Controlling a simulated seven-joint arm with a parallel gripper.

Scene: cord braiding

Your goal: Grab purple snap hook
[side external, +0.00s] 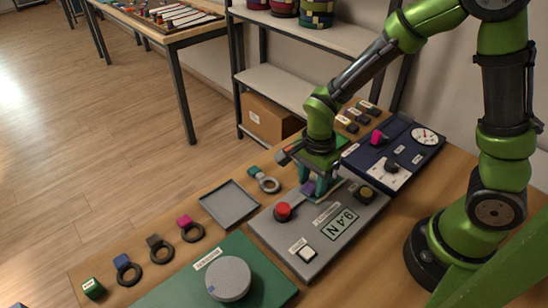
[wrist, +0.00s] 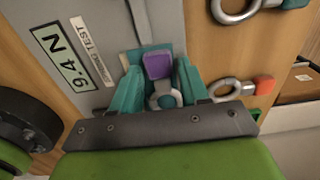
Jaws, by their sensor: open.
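The purple snap hook (side external: 308,188) is on the grey test panel (side external: 283,239), below my gripper (side external: 316,183). In the wrist view its purple block (wrist: 158,65) and a round grey metal part (wrist: 164,97) show between the teal fingers of my gripper (wrist: 158,82). The fingers are open, one on each side of the hook. I cannot tell whether either finger touches it. My gripper partly hides the hook in the side view.
The panel carries a red button (side external: 283,211), a yellow-topped knob (side external: 366,193) and a 9.4 N display (side external: 341,224). A grey tray (side external: 229,205) and a teal snap hook (side external: 264,180) lie to the left. A navy panel (side external: 424,156) lies behind right.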

